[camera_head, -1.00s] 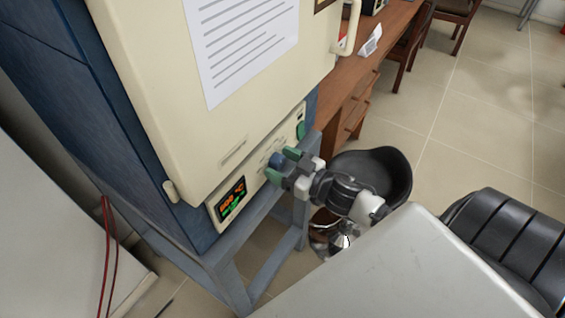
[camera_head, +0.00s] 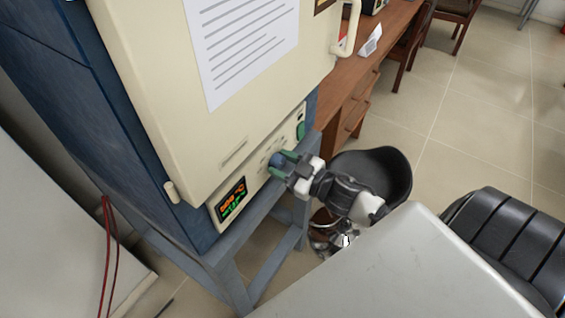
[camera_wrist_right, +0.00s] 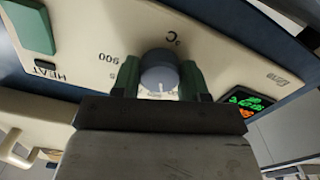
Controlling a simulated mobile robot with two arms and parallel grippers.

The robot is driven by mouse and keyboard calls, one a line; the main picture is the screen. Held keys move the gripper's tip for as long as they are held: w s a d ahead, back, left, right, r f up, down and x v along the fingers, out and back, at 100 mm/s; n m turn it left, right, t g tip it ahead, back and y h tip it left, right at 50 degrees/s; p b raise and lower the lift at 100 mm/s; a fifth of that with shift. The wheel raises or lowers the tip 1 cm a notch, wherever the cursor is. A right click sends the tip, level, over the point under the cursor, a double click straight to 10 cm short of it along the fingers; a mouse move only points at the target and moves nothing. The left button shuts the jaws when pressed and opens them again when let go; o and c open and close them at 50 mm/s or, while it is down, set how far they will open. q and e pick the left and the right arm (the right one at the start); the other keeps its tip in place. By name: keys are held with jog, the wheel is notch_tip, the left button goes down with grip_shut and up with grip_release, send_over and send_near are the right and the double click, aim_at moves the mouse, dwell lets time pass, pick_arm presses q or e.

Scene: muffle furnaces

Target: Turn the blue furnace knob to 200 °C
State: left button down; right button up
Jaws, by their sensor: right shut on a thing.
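The blue furnace (camera_head: 88,110) stands at the left of the head view, with a cream front and a control panel low on it. Its blue-grey knob (camera_head: 277,160) also shows in the right wrist view (camera_wrist_right: 159,72), with a pale mark on its face. My right gripper (camera_head: 283,163) has its green fingers on both sides of the knob and is shut on it; it also shows in the wrist view (camera_wrist_right: 158,80). The lit display (camera_head: 231,199) has orange and green digits, too blurred to read surely. Most of the dial scale is hidden. My left gripper is not in view.
A green switch (camera_wrist_right: 28,27) marked HEAT sits beside the knob. A black stool (camera_head: 385,170) stands close behind my right arm. A wooden desk (camera_head: 350,90) is to the right of the furnace, and a black padded seat (camera_head: 510,235) is at the right.

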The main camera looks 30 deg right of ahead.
jog(key=n, duration=0.4)
jog(key=shift+n, duration=2.6)
jog(key=o, duration=0.9)
jog(key=b+v, duration=0.2)
jog(key=v, duration=0.8)
jog(key=shift+s+d+b, duration=0.2)
jog(key=shift+s+b, duration=0.15)
jog(key=shift+b, duration=0.05)
